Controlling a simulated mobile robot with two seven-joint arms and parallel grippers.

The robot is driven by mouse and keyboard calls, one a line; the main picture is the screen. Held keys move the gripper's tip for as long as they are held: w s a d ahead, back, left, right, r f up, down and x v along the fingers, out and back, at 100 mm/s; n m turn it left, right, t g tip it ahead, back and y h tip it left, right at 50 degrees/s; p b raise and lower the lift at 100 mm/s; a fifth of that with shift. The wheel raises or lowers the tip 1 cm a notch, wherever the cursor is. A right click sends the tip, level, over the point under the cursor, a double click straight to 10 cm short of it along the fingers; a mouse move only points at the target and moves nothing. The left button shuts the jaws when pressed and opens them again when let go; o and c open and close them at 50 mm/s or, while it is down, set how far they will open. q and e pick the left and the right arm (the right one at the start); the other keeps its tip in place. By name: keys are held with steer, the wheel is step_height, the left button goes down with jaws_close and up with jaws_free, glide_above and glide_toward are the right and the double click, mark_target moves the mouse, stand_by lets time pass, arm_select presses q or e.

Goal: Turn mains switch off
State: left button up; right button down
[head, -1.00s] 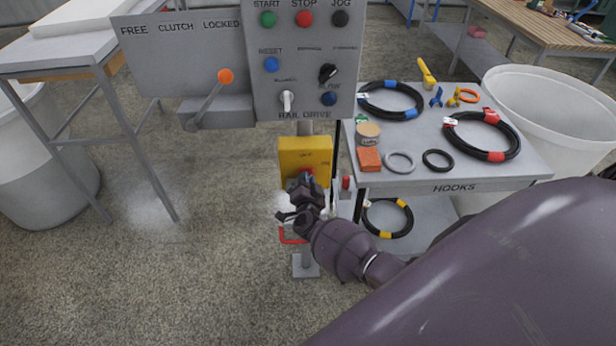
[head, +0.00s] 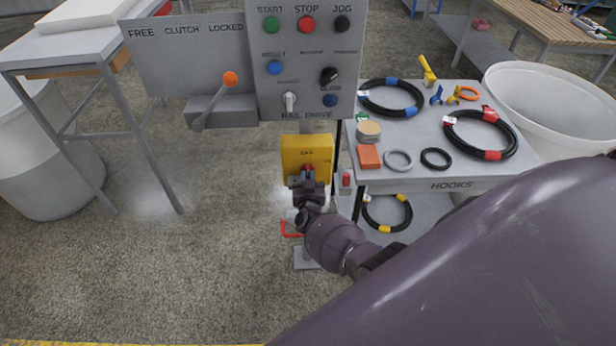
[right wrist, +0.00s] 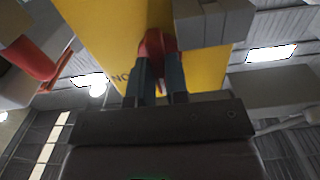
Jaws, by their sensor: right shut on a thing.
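The mains switch is a yellow box (head: 320,150) on a post below the grey control panel, with "OFF" lettering near its top in the head view. Its red handle (head: 308,168) is on the front face. My right gripper (head: 308,178) is at the box front, its fingers shut on the red handle. In the right wrist view, the red handle (right wrist: 156,44) sits between the two fingertips against the yellow face (right wrist: 105,35). Lettering beside it is partly hidden. The handle's exact angle is hard to tell. My left gripper is not in view.
The control panel (head: 300,65) with buttons hangs just above the box. A clutch lever (head: 215,100) with an orange knob is to its left. A grey table (head: 400,172) with hoses and rings stands close on the right. A red bracket (head: 288,232) is low on the post.

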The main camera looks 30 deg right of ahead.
steer(key=shift+f+n, duration=0.1)
steer(key=shift+n, duration=0.2)
steer(key=c, duration=1.4)
jaws_free()
steer(key=p+v, duration=0.2)
steer(key=v, duration=0.9)
steer(key=shift+w+a, duration=0.1)
